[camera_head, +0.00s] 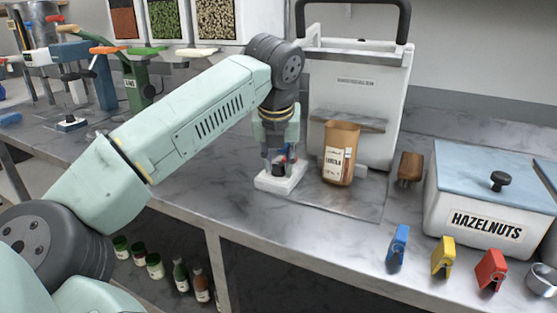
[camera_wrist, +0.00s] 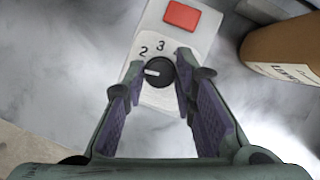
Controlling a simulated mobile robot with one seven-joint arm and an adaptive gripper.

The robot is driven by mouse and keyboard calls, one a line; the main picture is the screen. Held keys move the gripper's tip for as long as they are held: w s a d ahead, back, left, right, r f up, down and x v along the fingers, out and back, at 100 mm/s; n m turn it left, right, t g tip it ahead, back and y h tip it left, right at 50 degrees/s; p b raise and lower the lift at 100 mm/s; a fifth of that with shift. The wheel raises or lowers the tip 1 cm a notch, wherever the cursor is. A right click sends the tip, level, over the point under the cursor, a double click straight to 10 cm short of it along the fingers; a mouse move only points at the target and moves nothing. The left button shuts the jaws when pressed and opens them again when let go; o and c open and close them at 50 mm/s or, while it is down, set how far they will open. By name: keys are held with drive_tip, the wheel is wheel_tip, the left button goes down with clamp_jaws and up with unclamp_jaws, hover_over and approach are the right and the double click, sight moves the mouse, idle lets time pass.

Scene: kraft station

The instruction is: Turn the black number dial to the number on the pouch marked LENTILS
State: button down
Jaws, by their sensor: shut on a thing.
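The black number dial (camera_wrist: 160,72) is on a white base (camera_wrist: 207,30) with a red square button. Its white pointer line points left, just below the 2; a 3 and part of a 4 show clockwise from it. My gripper (camera_head: 279,158) points down over the base, beside the pouch. In the wrist view its fingers (camera_wrist: 160,84) are on either side of the dial, shut on it. A brown pouch (camera_head: 341,153) with a white label stands upright to the right, partly seen in the wrist view (camera_wrist: 288,48).
A white machine with a black handle (camera_head: 358,95) stands behind the pouch. A brown wooden block (camera_head: 410,168) and a white HAZELNUTS box (camera_head: 487,218) are to the right. Tools stand at the left.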

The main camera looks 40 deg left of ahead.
drive_tip(key=shift+m, duration=0.3)
drive_tip(key=m+h, duration=0.1)
drive_tip(key=m, duration=0.2)
drive_tip(key=shift+a+r+t+p, duration=0.1)
drive_tip(key=shift+a+t+p, duration=0.05)
drive_tip(key=shift+t+p, duration=0.2)
drive_tip(key=m+h+p, duration=0.2)
drive_tip(key=m, duration=0.2)
drive_tip(key=shift+a+r, duration=0.1)
drive_tip(key=m+p, duration=0.1)
drive_tip(key=m, duration=0.1)
drive_tip(key=m+h+p, duration=0.1)
drive_tip(key=m, duration=0.1)
drive_tip(key=shift+m+h, duration=0.3)
drive_tip(key=shift+m, duration=0.1)
drive_tip(key=shift+w+a+m+g+h+p, duration=0.1)
drive_tip(key=shift+m+g+h+p, duration=0.4)
drive_tip(key=shift+m+p, duration=0.8)
drive_tip(key=shift+m, duration=0.4)
drive_tip(key=c, duration=1.3)
unclamp_jaws()
drive_tip(key=shift+f, duration=0.2)
drive_tip(key=shift+c, duration=0.2)
